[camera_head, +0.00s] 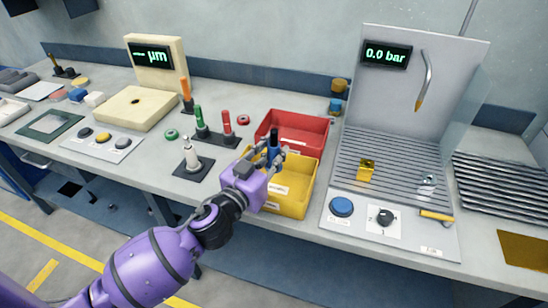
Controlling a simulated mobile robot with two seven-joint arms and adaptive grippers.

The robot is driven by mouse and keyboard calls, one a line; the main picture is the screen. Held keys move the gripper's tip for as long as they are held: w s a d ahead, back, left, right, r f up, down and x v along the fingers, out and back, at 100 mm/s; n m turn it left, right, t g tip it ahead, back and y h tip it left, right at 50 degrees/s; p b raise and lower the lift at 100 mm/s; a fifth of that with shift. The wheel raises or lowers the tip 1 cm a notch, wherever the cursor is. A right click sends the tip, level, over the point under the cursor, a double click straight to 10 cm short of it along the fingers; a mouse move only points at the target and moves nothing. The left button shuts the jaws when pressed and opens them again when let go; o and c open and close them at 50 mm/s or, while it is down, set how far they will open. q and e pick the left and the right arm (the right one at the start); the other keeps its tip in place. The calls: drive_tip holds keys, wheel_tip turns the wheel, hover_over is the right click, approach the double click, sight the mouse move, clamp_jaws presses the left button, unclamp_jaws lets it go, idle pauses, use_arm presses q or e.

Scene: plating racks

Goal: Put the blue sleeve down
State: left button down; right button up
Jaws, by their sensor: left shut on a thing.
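My left gripper (273,160) is shut on the dark blue sleeve (273,146), which is upright between the fingers. The sleeve and fingers are over the yellow bin (299,200), near its back edge and in front of the red bin (300,127). The fingers hide the sleeve's lower part, and I cannot tell how high it is above the bin. My right gripper is not in view.
To the right is a grey station (408,175) with a blue button (341,207).

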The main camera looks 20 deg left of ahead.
use_arm(q)
drive_tip(key=shift+f, duration=0.85)
drive_tip(key=shift+s+r, duration=0.1)
drive_tip(key=shift+f, duration=0.4)
drive_tip(key=shift+f+b, duration=0.3)
drive_tip(key=shift+b, duration=0.15)
drive_tip(key=c, duration=1.5)
unclamp_jaws()
drive_tip(key=shift+s+f, duration=0.1)
drive_tip(key=shift+f, duration=0.05)
